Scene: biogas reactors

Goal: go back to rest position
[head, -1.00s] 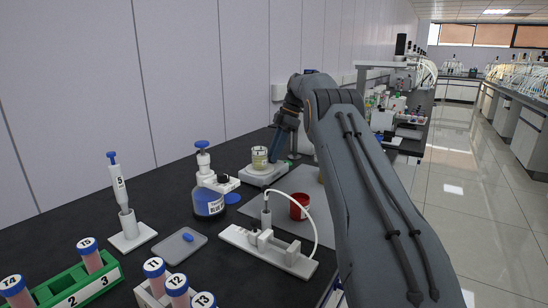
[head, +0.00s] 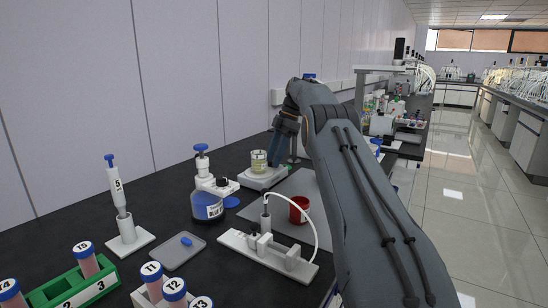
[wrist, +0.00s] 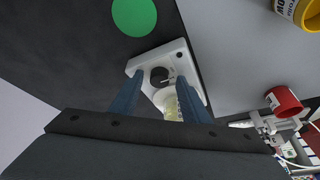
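My gripper (wrist: 158,77) is open in the wrist view, with its two blue fingers apart. Below it stands a white stirrer-like device (wrist: 146,68) with a black knob. A beaker of pale yellow liquid (wrist: 171,108) shows between the fingers, nearer the right one; no finger is seen closed on it. In the head view the beaker (head: 259,161) stands upright on the white device (head: 264,181). My gripper (head: 277,152) is just right of it, angled down; its fingertips are partly hard to make out. My arm reaches out over the right side of the bench.
A blue-liquid bottle (head: 207,204) with dispenser, a pipette on a stand (head: 120,200), a red jar (head: 299,209), and a white fixture with tubing (head: 266,255) stand nearby. A green tube rack (head: 71,289) is front left. A wall (head: 120,90) runs behind the bench.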

